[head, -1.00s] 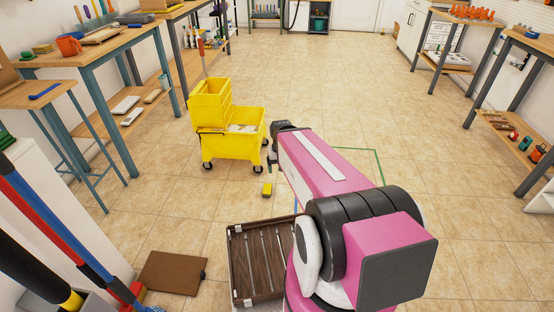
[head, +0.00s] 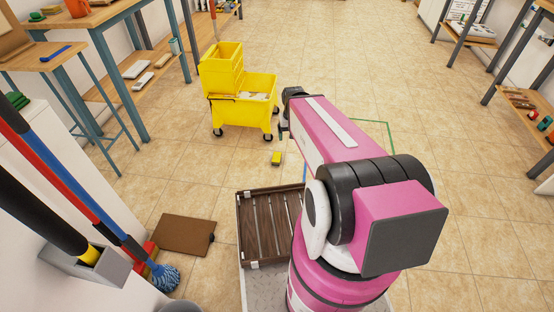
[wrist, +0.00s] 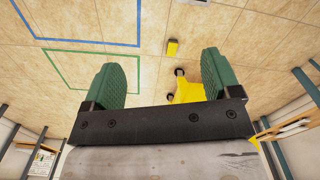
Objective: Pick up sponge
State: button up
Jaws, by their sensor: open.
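A small yellow sponge (head: 277,158) with a darker edge lies on the tiled floor, just in front of the yellow mop bucket (head: 243,110) with its wringer. It also shows in the wrist view (wrist: 172,47), beyond my fingertips and between their lines. My gripper (wrist: 163,78) is open and empty, its two green-padded fingers wide apart. In the head view my gripper is mostly hidden behind my pink arm, above and right of the sponge in the picture. Part of the bucket shows between the fingers in the wrist view (wrist: 188,88).
A slatted wooden crate (head: 268,228) sits close to my arm's base. A brown board (head: 186,235) and a blue mop head (head: 164,278) lie on the left. Workbenches line both sides. Open floor (head: 340,80) lies beyond, with green and blue outlines.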

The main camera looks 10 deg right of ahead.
jog(key=shift+o, duration=0.5)
jog(key=shift+w, duration=0.1)
jog(key=m, duration=0.4)
send_over(277, 156)
jog(key=f, duration=4.3)
jog(key=shift+s+f, duration=0.15)
jog(key=shift+s, duration=0.25)
notch_tip(277, 156, down, 6)
jog(key=f, duration=0.5)
jog(key=shift+w+a, duration=0.1)
jog(key=shift+w, duration=0.2)
jog(key=c, duration=1.1)
jog(key=shift+r, duration=0.15)
